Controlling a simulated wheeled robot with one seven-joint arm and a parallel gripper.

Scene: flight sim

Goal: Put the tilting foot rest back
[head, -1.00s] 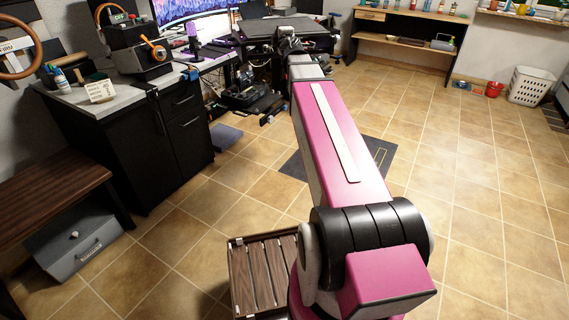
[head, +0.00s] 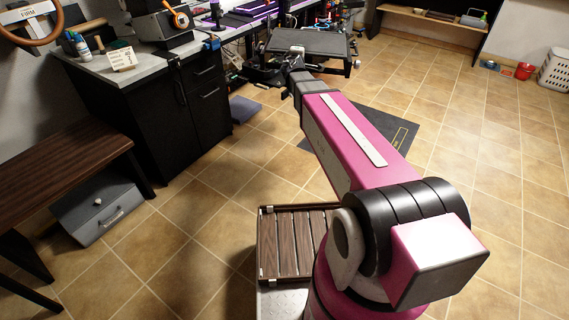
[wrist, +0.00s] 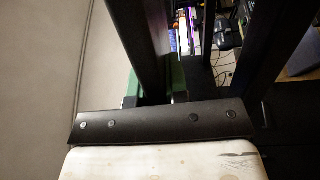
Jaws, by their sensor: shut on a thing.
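The tilting foot rest (head: 309,42), a dark flat platform on a frame with side knobs, is up at the end of my arm in the head view. My gripper (head: 283,70) is at its near left side and shut on it; the exact grip is small and dark there. In the wrist view two dark fingers (wrist: 200,55) reach away from a scuffed pale plate.
A black cabinet (head: 190,105) and a desk with electronics stand left of the foot rest. A brown bench (head: 75,165) with a grey box (head: 98,210) is at left. A slatted wooden platform (head: 290,240) is near my base. Open tiled floor lies at right.

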